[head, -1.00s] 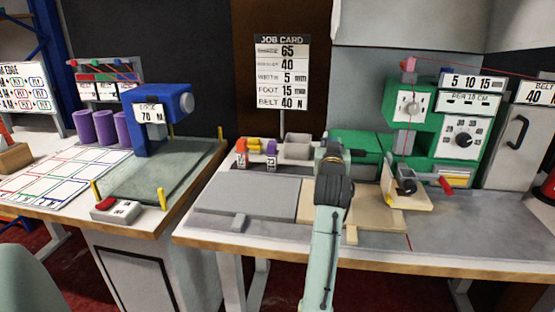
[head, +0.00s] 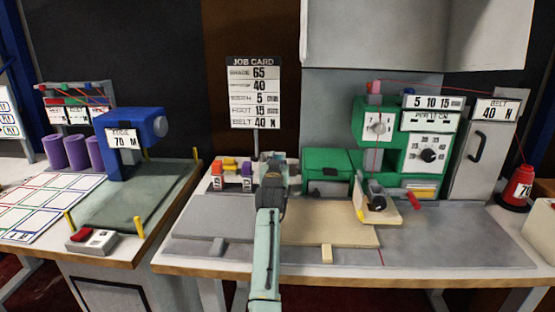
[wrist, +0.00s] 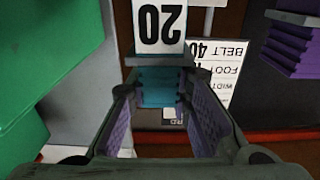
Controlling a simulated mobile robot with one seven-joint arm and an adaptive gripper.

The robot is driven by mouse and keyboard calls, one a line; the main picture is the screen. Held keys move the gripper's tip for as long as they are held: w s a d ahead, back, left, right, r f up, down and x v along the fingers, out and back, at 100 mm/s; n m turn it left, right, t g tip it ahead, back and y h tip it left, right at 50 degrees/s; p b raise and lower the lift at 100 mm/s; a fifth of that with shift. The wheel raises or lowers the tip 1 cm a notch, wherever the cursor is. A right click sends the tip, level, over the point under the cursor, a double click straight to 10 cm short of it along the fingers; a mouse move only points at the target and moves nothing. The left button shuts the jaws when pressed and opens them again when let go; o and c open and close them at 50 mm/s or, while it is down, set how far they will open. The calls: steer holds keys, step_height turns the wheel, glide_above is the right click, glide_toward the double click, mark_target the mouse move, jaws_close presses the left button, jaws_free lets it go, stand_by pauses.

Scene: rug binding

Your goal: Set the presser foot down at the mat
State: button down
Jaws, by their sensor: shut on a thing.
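My gripper (wrist: 158,98) is shut on a teal block (wrist: 158,86) with a grey ledge and a white plate marked 20 (wrist: 160,27), which looks like the presser foot. In the head view my arm hides the jaws and the held part. My wrist (head: 272,185) is above the bench at the edge between the grey slab (head: 205,228) and the tan sheet (head: 325,232). I cannot tell for sure which of these is the mat. The held part shows no contact with the bench.
A rack with orange (head: 216,168) and purple (head: 246,169) parts stands behind my wrist at left. The job card (head: 255,90) rises behind it. The green machine (head: 385,140) stands to the right. The grey bench top (head: 455,235) at front right is clear.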

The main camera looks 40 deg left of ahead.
steer(key=shift+f+b, duration=0.6)
steer(key=shift+f, duration=0.1)
steer(key=c, duration=1.5)
jaws_free()
steer(key=shift+f, duration=0.2)
steer(key=shift+o, duration=0.2)
